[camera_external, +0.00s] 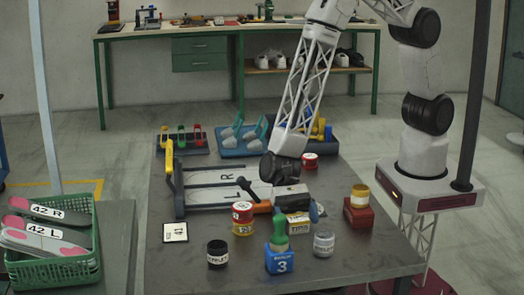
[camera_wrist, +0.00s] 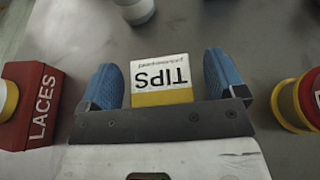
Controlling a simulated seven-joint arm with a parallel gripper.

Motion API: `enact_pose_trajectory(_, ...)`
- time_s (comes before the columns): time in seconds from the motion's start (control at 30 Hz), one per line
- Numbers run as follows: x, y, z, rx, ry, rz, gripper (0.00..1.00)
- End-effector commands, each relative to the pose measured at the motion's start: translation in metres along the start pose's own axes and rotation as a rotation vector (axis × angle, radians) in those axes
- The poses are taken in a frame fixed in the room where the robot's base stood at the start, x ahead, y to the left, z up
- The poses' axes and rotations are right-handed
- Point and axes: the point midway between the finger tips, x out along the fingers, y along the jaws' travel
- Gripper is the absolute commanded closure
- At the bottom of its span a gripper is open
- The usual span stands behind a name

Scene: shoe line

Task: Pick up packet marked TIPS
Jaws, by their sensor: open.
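The packet marked TIPS (camera_wrist: 162,76) is a small white box with a yellow band, lying on the grey table. Its lettering is upside down in the wrist view. My gripper (camera_wrist: 164,84) is open, with one blue fingertip on each side of the packet and a visible gap to each. The packet's near end reaches the dark gripper edge, which may hide part of it. In the external view the packet (camera_external: 297,227) shows just below my gripper (camera_external: 296,207), partly covered by it. I cannot tell the height of the fingers above the table.
A red LACES box (camera_wrist: 30,108) stands left of the gripper in the wrist view, a red-yellow jar (camera_wrist: 301,101) right. A grey-white jar (camera_external: 324,244), a blue block with a green-handled tool (camera_external: 280,261) and a dark jar (camera_external: 217,254) stand nearby. The front-left table corner is clear.

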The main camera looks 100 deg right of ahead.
Motion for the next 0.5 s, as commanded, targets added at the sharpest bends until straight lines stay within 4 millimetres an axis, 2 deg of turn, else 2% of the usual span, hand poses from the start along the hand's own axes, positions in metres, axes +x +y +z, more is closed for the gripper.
enact_pose_trajectory(0.17, -0.0001, 0.0, 0.0001, 0.0, 0.0, 0.0, 0.12)
enact_pose_trajectory(0.5, -0.0001, 0.0, 0.0001, 0.0, 0.0, 0.0, 0.64)
